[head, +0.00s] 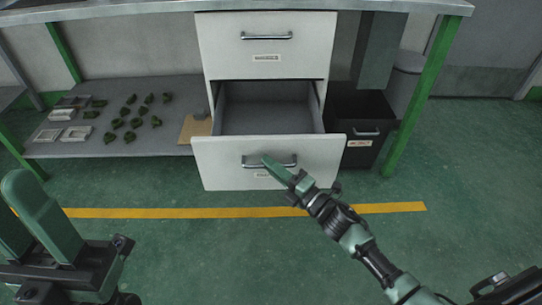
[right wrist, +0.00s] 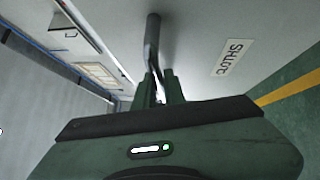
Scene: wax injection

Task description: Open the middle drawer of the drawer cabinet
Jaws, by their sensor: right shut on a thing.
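The white drawer cabinet (head: 266,48) stands under the workbench, its top drawer shut. The drawer just below, which looks like the middle one (head: 222,170), is pulled well out, and its grey inside looks empty. Any drawer beneath is hidden behind its front. My right gripper (head: 268,163) is shut on the bar handle (head: 289,162) of this open drawer. My left gripper (head: 12,205) is open and empty at lower left, away from the cabinet.
A low shelf (head: 170,90) left of the cabinet holds several small green parts, pale trays and a brown board (head: 194,129). A dark bin (head: 360,115) stands right of the drawer, near a green bench leg (head: 425,85). The green floor in front is clear, with a yellow line (head: 180,213).

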